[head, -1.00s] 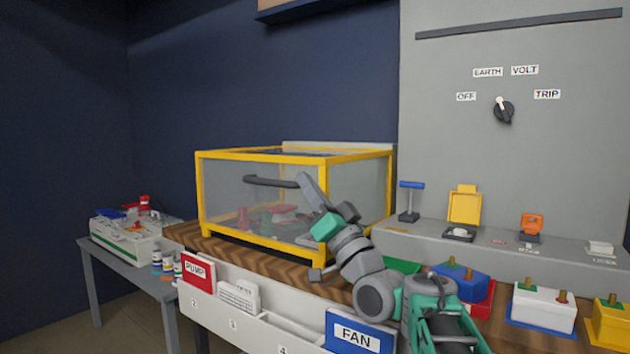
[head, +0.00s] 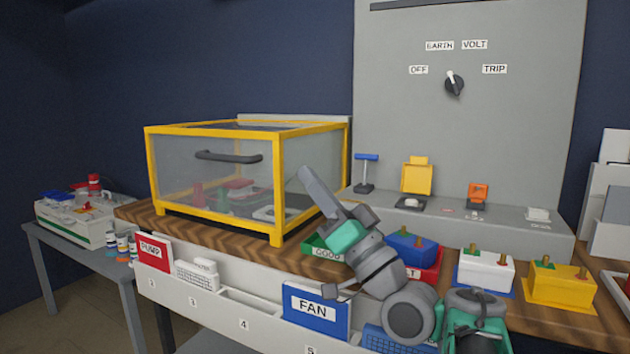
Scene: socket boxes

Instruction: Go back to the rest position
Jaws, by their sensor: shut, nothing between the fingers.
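My gripper (head: 312,182) is shut and empty. It points up and to the left, in front of the right side of the yellow-framed clear case (head: 279,190). My arm reaches up to it from the bottom right and hides part of the workbench behind it. The case is closed, with a dark handle (head: 228,157) on its front. The gripper is apart from the handle, to its right.
A blue box (head: 412,247), a white box (head: 486,270) and a yellow box (head: 560,285) stand right of my arm. A green tray (head: 322,247) lies beside the case. Cards marked PUMP (head: 153,252) and FAN (head: 315,311) stand in the front rack. A grey panel (head: 400,110) rises behind.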

